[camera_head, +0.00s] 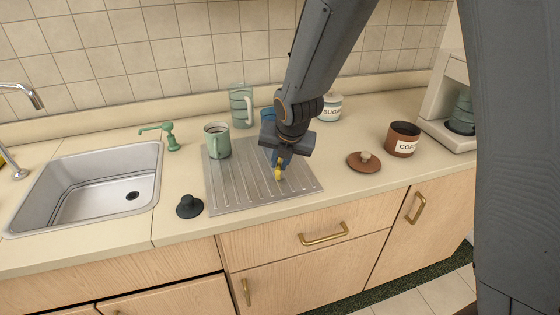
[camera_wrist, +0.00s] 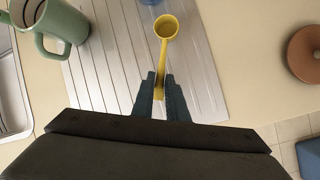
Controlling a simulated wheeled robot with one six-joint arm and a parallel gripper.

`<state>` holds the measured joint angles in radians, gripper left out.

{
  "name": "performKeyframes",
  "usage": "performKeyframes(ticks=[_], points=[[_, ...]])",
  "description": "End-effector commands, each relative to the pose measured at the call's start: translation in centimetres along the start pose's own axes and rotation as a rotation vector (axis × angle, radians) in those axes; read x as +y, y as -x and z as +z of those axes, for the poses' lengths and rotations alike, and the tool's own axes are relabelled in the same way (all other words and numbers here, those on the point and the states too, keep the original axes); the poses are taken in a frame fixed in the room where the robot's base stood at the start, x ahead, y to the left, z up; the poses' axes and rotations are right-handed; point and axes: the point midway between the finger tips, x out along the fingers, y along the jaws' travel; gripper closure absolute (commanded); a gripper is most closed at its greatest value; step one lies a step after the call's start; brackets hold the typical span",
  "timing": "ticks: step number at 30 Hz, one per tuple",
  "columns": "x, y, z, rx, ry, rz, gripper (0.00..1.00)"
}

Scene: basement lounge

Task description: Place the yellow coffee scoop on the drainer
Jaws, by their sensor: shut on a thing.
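The yellow coffee scoop (camera_wrist: 165,28) is in my gripper (camera_wrist: 160,92), which is shut on its handle. In the head view the scoop (camera_head: 278,174) shows as a small yellow piece below my gripper (camera_head: 281,160), over the right part of the metal drainer (camera_head: 240,194). The ribbed drainer (camera_wrist: 95,78) also lies under the scoop in the wrist view. I cannot tell whether the scoop touches the drainer or is a little above it. My arm hides part of the drainer's back right.
A green mug (camera_head: 217,142) stands on the drainer's back left. A black stopper (camera_head: 189,206) lies left of the drainer near the sink (camera_head: 95,190). A brown lid (camera_head: 364,162) and coffee canister (camera_head: 403,139) are to the right. A sugar canister (camera_head: 330,107) stands behind.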

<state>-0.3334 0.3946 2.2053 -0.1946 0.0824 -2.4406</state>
Motion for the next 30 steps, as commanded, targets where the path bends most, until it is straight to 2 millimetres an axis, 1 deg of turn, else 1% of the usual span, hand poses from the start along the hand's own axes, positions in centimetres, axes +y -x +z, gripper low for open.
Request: performKeyframes(ticks=[2, 3, 5, 6, 15, 19, 23, 30], points=[[-0.1, -0.2, -0.1, 0.001, 0.0, 0.0, 1.0], [-0.1, -0.3, -0.1, 0.001, 0.0, -0.001, 0.85], [-0.1, -0.2, -0.1, 0.001, 0.0, -0.001, 0.75], [-0.1, -0.2, -0.1, 0.001, 0.0, 0.0, 0.68], [0.0, -0.1, -0.1, 0.0, 0.0, 0.0, 0.68], [0.0, 0.6, 0.1, -0.002, 0.0, 0.001, 0.68], [0.0, 2.4, 0.1, -0.002, 0.0, 0.001, 0.68], [0.1, 6.3, 0.1, -0.004, 0.0, 0.002, 0.68]])
